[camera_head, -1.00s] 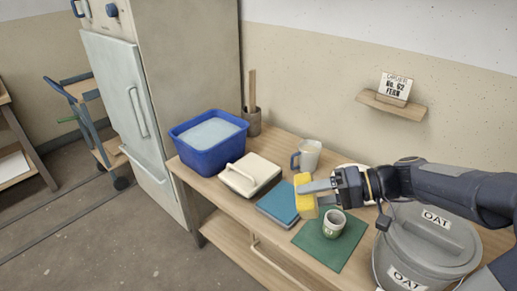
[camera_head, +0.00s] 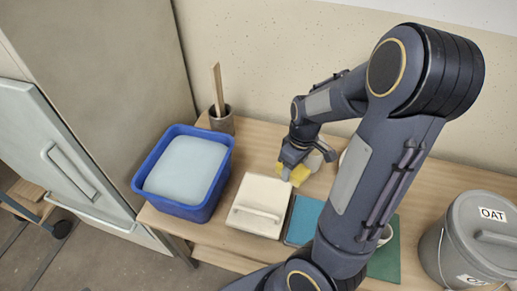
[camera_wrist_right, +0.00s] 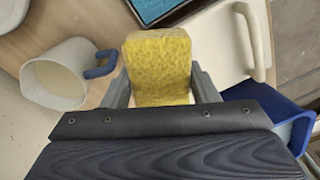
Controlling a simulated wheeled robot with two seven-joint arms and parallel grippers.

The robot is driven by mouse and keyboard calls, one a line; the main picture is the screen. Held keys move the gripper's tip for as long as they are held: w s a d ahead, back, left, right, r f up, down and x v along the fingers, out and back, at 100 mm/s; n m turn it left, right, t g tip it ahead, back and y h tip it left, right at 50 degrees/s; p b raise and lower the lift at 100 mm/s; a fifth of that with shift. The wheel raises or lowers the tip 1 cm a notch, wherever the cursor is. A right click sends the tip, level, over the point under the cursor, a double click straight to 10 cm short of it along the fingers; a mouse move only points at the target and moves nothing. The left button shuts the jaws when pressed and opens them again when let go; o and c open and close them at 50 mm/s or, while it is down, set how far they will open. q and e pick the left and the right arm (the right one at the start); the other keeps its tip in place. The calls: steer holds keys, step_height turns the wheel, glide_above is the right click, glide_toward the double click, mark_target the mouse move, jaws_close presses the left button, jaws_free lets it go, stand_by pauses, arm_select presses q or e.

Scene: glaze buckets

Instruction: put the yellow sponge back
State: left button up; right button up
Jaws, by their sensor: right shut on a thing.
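The yellow sponge (camera_head: 299,175) is held by my right gripper (camera_head: 290,166) above the table, near the back between the white lidded box and the jug. In the right wrist view the sponge (camera_wrist_right: 158,65) sits between the two fingers, which press on its sides. The arm hides part of the sponge in the head view. A teal-blue flat pad (camera_head: 303,218) lies beside the white box, partly behind my arm; its corner shows in the wrist view (camera_wrist_right: 155,8). My left gripper is not in view.
A blue tub (camera_head: 203,207) of pale water stands left of the white box (camera_head: 259,205). A white jug with a blue handle (camera_wrist_right: 60,75) is close to the gripper. A green mat (camera_head: 386,262) with a cup (camera_head: 385,236) and a grey OAT bucket (camera_head: 480,240) are right.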

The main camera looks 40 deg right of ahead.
steer(key=shift+w+d+f+n+h, duration=0.1)
steer(key=shift+w+d+n+h, duration=0.2)
steer(key=shift+w+d+h, duration=0.35)
steer(key=w+f, duration=0.3)
steer(key=w, duration=0.5)
glide_above(268, 164)
steer(key=f, duration=0.3)
steer(key=s+f, duration=0.1)
steer(key=f, duration=0.1)
steer(key=shift+f+b, duration=0.25)
steer(key=shift+b, duration=0.05)
steer(key=shift+w+f, duration=0.45)
steer(key=shift+f, duration=0.05)
steer(key=shift+w+f, duration=0.1)
steer(key=shift+f, duration=1.5)
steer(key=shift+f, duration=0.1)
steer(key=o, duration=1)
